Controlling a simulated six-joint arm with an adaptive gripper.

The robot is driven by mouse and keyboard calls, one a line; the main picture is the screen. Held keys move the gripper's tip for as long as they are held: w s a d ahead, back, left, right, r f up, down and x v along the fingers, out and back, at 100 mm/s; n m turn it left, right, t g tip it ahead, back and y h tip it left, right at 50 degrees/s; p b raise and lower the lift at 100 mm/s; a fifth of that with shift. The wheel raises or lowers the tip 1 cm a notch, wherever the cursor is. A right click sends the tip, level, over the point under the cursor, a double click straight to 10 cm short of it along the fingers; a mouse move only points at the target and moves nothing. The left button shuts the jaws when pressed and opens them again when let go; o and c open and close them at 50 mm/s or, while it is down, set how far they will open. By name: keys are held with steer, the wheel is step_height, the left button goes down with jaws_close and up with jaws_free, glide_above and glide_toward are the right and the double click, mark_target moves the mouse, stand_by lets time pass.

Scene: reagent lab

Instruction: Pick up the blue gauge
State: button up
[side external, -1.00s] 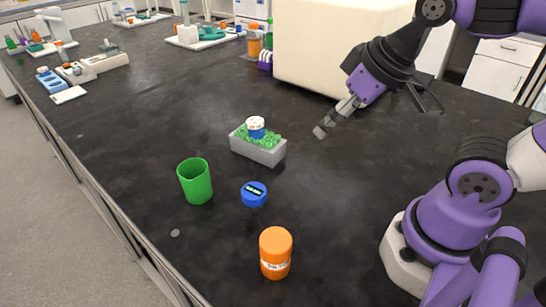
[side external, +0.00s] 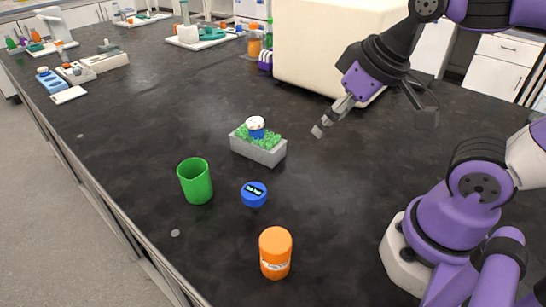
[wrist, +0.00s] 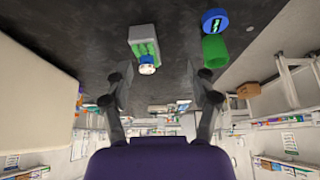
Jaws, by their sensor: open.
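The blue gauge (side external: 254,195) is a short round puck with a dark display on top. It lies on the black bench between the green cup and the orange jar. It also shows near the top of the wrist view (wrist: 215,22). My gripper (side external: 370,121) is open and empty. It is above the bench, up and to the right of the gauge and well apart from it. In the wrist view its two fingers (wrist: 160,82) are spread wide, with nothing between them at close range.
A green cup (side external: 195,181) stands left of the gauge. An orange jar (side external: 275,253) stands in front. A grey tray (side external: 258,153) with green contents and a white-capped blue bottle (side external: 256,127) is behind. A large cream box (side external: 325,45) stands at the back. The bench right of the gauge is clear.

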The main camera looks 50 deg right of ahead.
steer(key=w+a+f+n+g, duration=0.1)
steer(key=w+a+n+g, duration=0.15)
steer(key=w+a, duration=0.2)
steer(key=g, duration=0.2)
glide_above(253, 191)
steer(key=d, duration=0.1)
steer(key=shift+n, duration=0.25)
steer(key=f, duration=0.4)
steer(key=shift+s+f, duration=0.15)
steer(key=shift+s, duration=0.1)
steer(key=shift+w+a+f+g, duration=0.25)
steer(key=shift+a+f+g, duration=0.25)
steer(key=shift+f, duration=0.3)
step_height(253, 191, down, 5)
steer(key=shift+r, duration=0.15)
step_height(253, 191, down, 5)
steer(key=shift+d+f, duration=0.1)
steer(key=shift+f, duration=0.1)
steer(key=c, duration=1)
